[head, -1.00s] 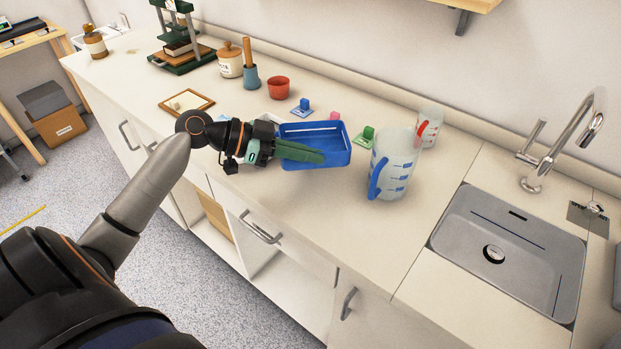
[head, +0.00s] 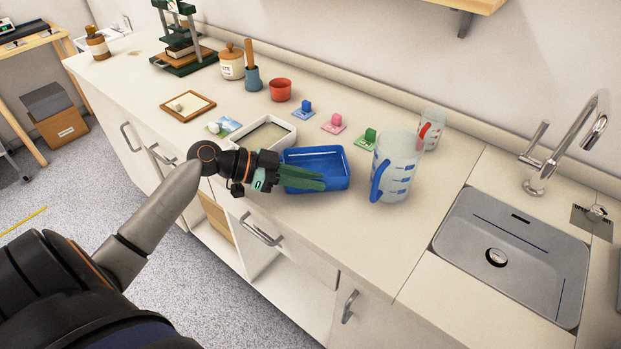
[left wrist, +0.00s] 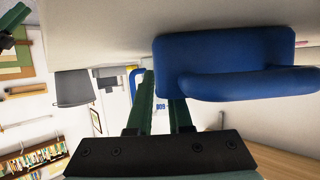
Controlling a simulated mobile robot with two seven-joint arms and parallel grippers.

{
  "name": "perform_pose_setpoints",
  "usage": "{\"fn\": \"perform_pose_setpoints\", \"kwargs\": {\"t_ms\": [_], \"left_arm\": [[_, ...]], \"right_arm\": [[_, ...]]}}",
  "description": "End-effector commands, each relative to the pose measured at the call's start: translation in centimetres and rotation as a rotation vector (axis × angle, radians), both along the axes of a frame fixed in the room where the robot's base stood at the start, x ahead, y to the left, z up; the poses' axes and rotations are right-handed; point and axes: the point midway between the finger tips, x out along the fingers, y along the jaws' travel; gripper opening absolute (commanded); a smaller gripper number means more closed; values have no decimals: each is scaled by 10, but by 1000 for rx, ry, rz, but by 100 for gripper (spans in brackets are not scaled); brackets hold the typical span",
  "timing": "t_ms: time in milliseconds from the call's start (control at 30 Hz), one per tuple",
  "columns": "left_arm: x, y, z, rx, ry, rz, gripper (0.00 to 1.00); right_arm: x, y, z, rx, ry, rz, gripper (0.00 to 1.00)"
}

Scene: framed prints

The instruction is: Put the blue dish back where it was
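The blue dish (head: 328,158) is a rectangular open tray low over the front part of the counter, between a white tray and a measuring jug. I cannot tell whether its base touches the counter. My left gripper (head: 318,183) reaches in from the left, its green fingers at the dish's near left side. In the left wrist view, the dish (left wrist: 225,62) lies beside and partly over the fingers (left wrist: 163,95), hiding one fingertip. The gripper appears shut on the dish's edge, though the contact is partly hidden.
A white tray (head: 290,143) stands just behind and left of the dish. A clear jug with blue handle (head: 397,167) is close on the right. Blue (head: 304,108), pink (head: 334,122) and green (head: 367,138) small pieces sit behind. The sink (head: 510,258) is farther right.

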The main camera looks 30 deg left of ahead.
Motion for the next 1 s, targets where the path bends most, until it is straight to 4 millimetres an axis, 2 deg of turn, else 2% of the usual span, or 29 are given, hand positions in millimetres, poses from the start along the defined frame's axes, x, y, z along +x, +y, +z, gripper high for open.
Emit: {"fn": "perform_pose_setpoints", "kwargs": {"t_ms": [33, 100, 133, 433, 567, 1000], "left_arm": [[0, 0, 0, 1, -1, 0, 25], [0, 0, 0, 1, -1, 0, 33], [0, 0, 0, 1, -1, 0, 33], [0, 0, 4, 1, -1, 0, 33], [-11, 13, 7, 3, 2, 1, 33], [-61, 72, 39, 1, 0, 1, 33]], "right_arm": [[1, 0, 1, 0, -2, 1, 33], [1, 0, 1, 0, -3, 0, 33], [2, 0, 1, 0, -3, 0, 33], [2, 0, 5, 1, -5, 1, 33], [2, 1, 1, 2, -7, 1, 33], [1, 3, -3, 4, 0, 6, 33]]}}
